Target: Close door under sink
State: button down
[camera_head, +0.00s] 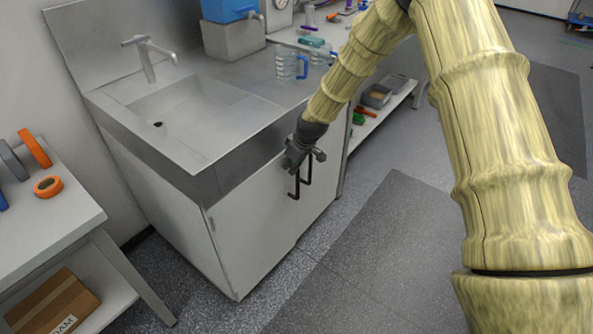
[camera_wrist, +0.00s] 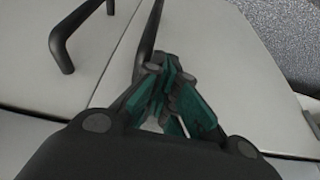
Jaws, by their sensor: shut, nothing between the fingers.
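The sink cabinet has two white doors, a left door (camera_head: 245,235) and a right door (camera_head: 322,187), each with a black bar handle near the middle seam. The left handle (camera_head: 294,187) and right handle (camera_head: 307,172) stand close together. The doors' lower edges show a small step at the seam, but I cannot tell clearly which door is ajar. My gripper (camera_head: 289,170) is shut and empty, at the upper part of the doors by the handles. In the wrist view its green-padded fingers (camera_wrist: 168,68) are together beside one handle (camera_wrist: 149,35); contact is unclear. Another handle (camera_wrist: 65,35) is left of them.
The steel sink (camera_head: 185,110) overhangs the doors. A shelf unit with trays (camera_head: 377,96) stands to the right. The floor mat (camera_head: 370,270) before the doors is clear.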

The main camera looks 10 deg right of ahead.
jog(key=shift+w+a, duration=0.3)
jog(key=shift+w, duration=0.2)
jog(key=shift+w+a+r+n, duration=0.1)
jog(key=shift+w+n, duration=0.1)
jog(key=shift+n, duration=0.1)
